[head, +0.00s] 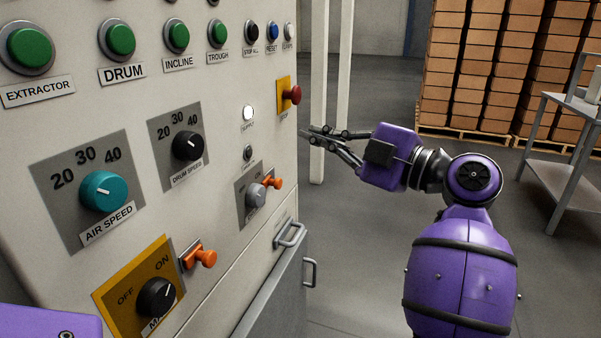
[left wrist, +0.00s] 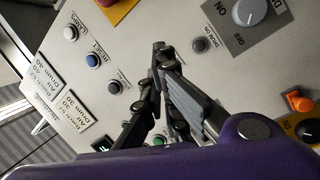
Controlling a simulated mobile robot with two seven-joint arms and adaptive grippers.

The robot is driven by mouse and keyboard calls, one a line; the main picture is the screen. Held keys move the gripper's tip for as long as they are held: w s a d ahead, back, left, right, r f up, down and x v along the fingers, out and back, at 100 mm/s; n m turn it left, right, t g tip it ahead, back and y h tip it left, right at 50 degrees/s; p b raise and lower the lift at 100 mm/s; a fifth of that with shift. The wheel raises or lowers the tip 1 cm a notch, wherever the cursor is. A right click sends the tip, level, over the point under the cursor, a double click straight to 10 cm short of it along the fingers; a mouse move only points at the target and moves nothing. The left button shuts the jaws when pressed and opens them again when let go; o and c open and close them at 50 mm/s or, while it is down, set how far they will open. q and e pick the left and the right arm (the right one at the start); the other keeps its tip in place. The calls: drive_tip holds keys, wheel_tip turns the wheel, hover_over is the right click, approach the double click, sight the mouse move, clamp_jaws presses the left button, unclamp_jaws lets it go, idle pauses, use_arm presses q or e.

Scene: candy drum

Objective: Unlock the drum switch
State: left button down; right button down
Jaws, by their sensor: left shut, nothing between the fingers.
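The drum switch (head: 256,196) is a grey knob on a grey plate at the lower right of the control panel, with an orange lock piece (head: 273,182) beside it. The grey knob also shows at the top of the left wrist view (left wrist: 249,12), with ON lettering near it.
A red stop button (head: 292,95) juts from a yellow plate near the gripper. A second orange lock piece (head: 203,257) sits by the black main switch (head: 156,297). A metal handle (head: 290,235) sticks out below. Open floor lies right of the panel; stacked boxes (head: 465,65) stand behind.

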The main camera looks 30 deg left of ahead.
use_arm(q)
wheel_tip(320, 180, down, 4)
drive_tip(key=r+g+h, duration=0.1)
drive_tip(key=m+g+h, duration=0.1)
drive_tip(key=m+h, duration=0.1)
hover_over(272, 184)
drive_tip(key=s+d, duration=0.5)
drive_tip(key=f, duration=0.4)
drive_tip(key=shift+s+a+f, duration=0.1)
drive_tip(key=shift+a+f, duration=0.1)
drive_tip(key=shift+w+a+f+b, duration=0.2)
drive_tip(key=shift+w+f+b, duration=0.05)
drive_tip(key=shift+w+f, duration=0.35)
drive_tip(key=shift+w+a+f+b, duration=0.2)
drive_tip(key=shift+w+f+b, duration=0.05)
drive_tip(key=shift+w+f, duration=0.3)
drive_tip(key=shift+w+a+f, duration=0.1)
drive_tip(key=shift+w+f, duration=0.15)
drive_tip(key=shift+w, duration=0.05)
use_arm(e)
drive_tip(key=shift+s+d+f, duration=0.15)
drive_tip(key=shift+s+f, duration=0.05)
drive_tip(key=shift+f, duration=0.2)
drive_tip(key=shift+s, duration=0.1)
